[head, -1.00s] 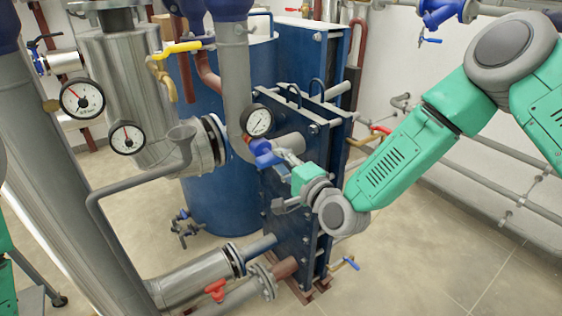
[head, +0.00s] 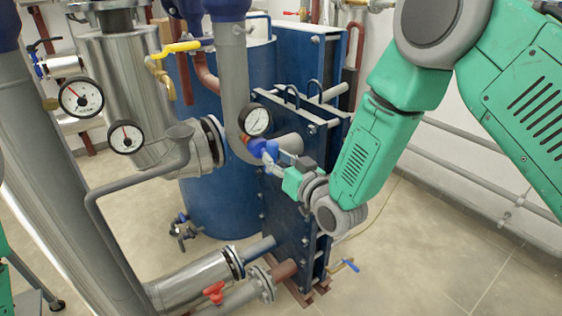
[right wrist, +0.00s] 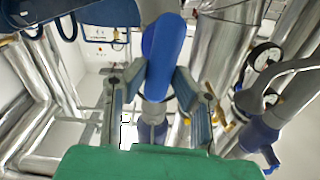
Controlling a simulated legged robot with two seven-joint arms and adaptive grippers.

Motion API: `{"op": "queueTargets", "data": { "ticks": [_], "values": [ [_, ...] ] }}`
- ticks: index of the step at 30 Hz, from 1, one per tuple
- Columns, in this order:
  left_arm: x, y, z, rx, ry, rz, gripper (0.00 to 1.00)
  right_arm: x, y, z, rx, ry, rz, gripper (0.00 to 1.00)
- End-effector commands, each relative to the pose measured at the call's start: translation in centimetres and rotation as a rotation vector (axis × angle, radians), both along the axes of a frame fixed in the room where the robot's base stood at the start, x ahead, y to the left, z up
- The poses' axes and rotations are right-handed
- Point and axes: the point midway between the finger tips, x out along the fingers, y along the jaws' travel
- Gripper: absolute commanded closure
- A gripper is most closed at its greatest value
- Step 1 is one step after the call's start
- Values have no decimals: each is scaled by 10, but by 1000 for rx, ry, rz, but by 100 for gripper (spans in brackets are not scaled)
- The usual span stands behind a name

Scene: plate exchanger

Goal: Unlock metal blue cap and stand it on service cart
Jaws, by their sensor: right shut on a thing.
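The blue cap (head: 259,147) is by the grey pipe elbow at the front of the blue plate exchanger, just below a round gauge. In the right wrist view the blue cap (right wrist: 164,50) is long and rounded, between the two fingers. My right gripper (head: 273,158) is shut on it, coming from the right; in the right wrist view its fingers (right wrist: 159,76) flank the blue part. Whether the cap is still joined to the pipe is hidden. A caster and dark frame (head: 50,298) at the lower left may be part of the service cart. My left gripper is not in view.
The blue plate exchanger (head: 290,205) stands behind and below my right gripper. A gauge (head: 256,120) and grey pipe (head: 232,85) are close to it. A red-handled valve (head: 214,292) is low in front. Floor at the right is open.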

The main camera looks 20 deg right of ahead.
Motion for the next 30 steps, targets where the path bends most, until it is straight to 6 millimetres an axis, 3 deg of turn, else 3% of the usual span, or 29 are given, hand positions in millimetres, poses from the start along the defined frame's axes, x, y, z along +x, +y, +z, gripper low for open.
{"op": "queueTargets", "data": {
  "ticks": [1, 6, 17, 30],
  "values": [
    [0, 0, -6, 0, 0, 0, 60, -3, 5, -10, -111, -19, 13, 100],
    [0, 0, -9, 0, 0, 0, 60, -3, 2, -11, -288, -82, 7, 100],
    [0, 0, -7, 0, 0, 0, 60, -6, -2, -10, -289, -82, 5, 100],
    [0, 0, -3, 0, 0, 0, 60, -38, -15, -7, -284, -86, 1, 100]
  ]
}}
